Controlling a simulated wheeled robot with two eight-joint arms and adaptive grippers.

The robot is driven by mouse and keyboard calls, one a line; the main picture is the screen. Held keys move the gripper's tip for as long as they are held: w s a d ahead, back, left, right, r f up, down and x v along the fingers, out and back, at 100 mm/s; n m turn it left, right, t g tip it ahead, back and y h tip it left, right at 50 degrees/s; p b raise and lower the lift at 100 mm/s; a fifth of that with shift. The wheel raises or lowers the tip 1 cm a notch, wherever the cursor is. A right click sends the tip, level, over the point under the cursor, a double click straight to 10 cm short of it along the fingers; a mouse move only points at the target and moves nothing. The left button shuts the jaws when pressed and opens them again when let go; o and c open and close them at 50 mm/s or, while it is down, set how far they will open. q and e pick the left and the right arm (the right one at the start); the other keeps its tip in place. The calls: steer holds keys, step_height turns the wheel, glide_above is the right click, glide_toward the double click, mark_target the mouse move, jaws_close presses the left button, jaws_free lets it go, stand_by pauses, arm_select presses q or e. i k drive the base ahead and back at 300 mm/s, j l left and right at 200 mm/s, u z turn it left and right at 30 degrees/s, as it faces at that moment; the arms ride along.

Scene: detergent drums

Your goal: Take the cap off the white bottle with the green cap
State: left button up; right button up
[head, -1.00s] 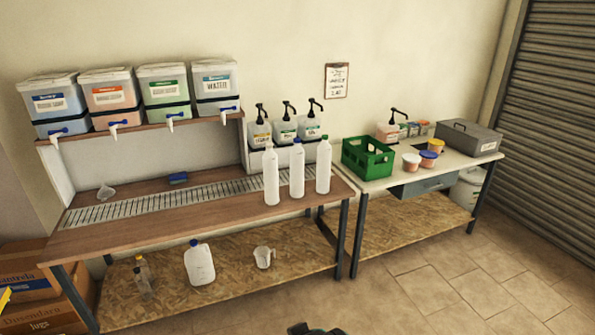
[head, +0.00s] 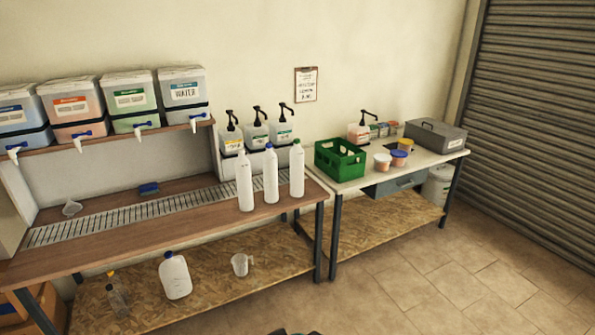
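Three tall white bottles stand upright in a row at the right front part of the wooden bench. The right one is the white bottle with the green cap (head: 297,172), and its green cap (head: 297,143) is on its top. The middle bottle (head: 270,178) has a blue cap. The left bottle (head: 245,185) has a pale cap. Neither of my grippers can be made out. Only a small dark piece shows at the bottom edge of the head view, too little to tell what it is.
The wooden bench (head: 130,226) has a metal grate. Pump bottles (head: 256,135) stand behind the white bottles. A green crate (head: 340,160) is on the side table to the right. A jug (head: 175,277) and a measuring cup (head: 240,264) sit on the lower shelf. The floor at right is clear.

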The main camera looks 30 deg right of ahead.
mark_target(296, 154)
steer(key=i+l, duration=0.1)
steer(key=l, duration=0.3)
steer(key=i+l+u, duration=0.1)
steer(key=l, duration=0.25)
steer(key=i+l, duration=0.15)
steer(key=l, duration=0.25)
steer(key=i+l, duration=0.1)
steer(key=l, duration=0.25)
steer(key=i+l+u, duration=0.1)
steer(key=l, duration=0.3)
